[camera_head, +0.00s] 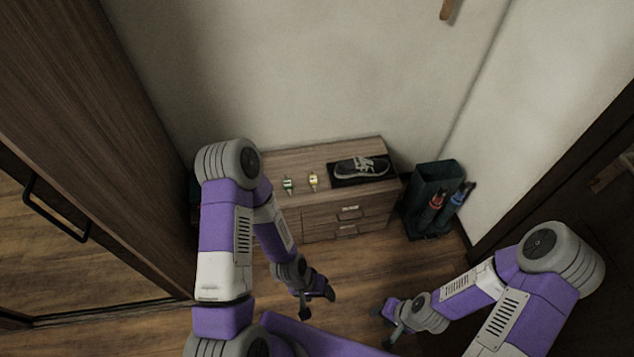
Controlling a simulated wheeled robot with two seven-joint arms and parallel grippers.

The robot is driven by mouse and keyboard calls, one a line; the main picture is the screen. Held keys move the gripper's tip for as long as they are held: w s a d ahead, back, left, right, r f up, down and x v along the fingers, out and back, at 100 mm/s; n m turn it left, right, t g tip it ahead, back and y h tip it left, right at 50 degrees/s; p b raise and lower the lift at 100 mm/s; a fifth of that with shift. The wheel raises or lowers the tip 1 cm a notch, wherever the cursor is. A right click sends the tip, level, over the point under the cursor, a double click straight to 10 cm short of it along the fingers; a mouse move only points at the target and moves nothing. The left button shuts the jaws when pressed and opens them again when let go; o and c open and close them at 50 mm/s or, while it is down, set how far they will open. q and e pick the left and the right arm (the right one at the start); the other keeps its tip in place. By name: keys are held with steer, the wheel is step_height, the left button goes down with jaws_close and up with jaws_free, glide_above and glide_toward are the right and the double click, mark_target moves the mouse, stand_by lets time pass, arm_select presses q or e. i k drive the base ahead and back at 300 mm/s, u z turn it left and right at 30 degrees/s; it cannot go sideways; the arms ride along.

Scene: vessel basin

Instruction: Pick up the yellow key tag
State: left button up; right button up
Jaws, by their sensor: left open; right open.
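The yellow key tag (313,181) lies on top of a low wooden cabinet (290,163), near the middle of its top. A similar green key tag (288,185) lies just to its left. My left gripper (318,298) is open and empty, in front of the cabinet and lower in the picture than the tag. My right gripper (389,325) is open and empty, further right and nearer to me. Both grippers are well apart from the tags.
A dark green bin (434,178) with umbrellas (461,195) stands right of the cabinet. A tall wooden wardrobe (110,140) borders the left. Open floor (350,262) lies in front of the drawers.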

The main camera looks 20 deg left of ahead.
mark_target(312, 177)
steer(key=u, duration=0.3)
steer(key=i, duration=1.35)
steer(key=z, duration=0.35)
